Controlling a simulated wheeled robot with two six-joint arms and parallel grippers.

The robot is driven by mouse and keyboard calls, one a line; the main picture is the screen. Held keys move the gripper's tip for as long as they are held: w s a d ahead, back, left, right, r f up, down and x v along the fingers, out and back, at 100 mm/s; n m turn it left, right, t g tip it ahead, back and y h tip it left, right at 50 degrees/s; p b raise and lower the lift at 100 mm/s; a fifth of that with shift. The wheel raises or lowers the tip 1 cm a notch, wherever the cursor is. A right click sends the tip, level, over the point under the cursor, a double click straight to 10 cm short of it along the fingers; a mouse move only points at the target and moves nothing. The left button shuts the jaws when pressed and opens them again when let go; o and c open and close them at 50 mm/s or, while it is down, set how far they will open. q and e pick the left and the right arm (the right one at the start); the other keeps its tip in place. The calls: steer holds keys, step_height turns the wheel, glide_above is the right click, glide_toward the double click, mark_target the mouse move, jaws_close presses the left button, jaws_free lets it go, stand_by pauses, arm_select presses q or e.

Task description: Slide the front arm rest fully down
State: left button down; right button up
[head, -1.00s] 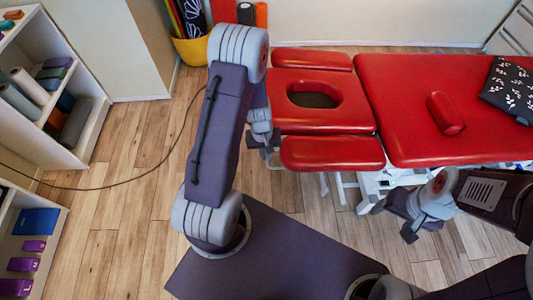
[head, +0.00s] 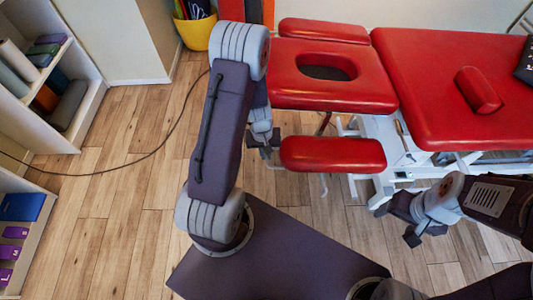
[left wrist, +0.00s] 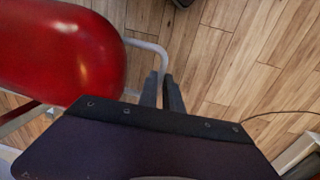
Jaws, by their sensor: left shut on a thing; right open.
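The front arm rest (head: 333,155) is a red padded block at the near side of the treatment table's head end. In the head view it sits apart from and lower than the red face section (head: 340,95), with floor showing between them. My left gripper (head: 270,152) is at its left end. In the left wrist view the arm rest (left wrist: 65,50) fills the upper left, and the fingers (left wrist: 162,90) are shut at a pale bent bar (left wrist: 150,48) beside it. The exact grip contact is small and partly hidden. My right gripper (head: 397,222) is open and empty beside the table frame.
The back arm rest (head: 322,30) is level with the face section. A red bolster (head: 478,90) lies on the table. A yellow bucket (head: 196,32) stands at the back, shelves (head: 75,120) at the left. A cable (head: 120,167) crosses the otherwise clear wooden floor at left.

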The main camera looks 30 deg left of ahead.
arm_select(q)
steer(key=shift+s+f, duration=0.1)
steer(key=c, duration=1.5)
jaws_free()
steer(key=r+p, duration=0.1)
steer(key=r, duration=0.2)
steer(key=r+p, duration=0.2)
steer(key=r, duration=0.1)
steer(key=r+p, duration=0.1)
steer(key=r, duration=0.2)
steer(key=shift+s+a+p, duration=0.15)
steer(key=shift+a+p, duration=0.2)
steer(key=shift+a, duration=0.05)
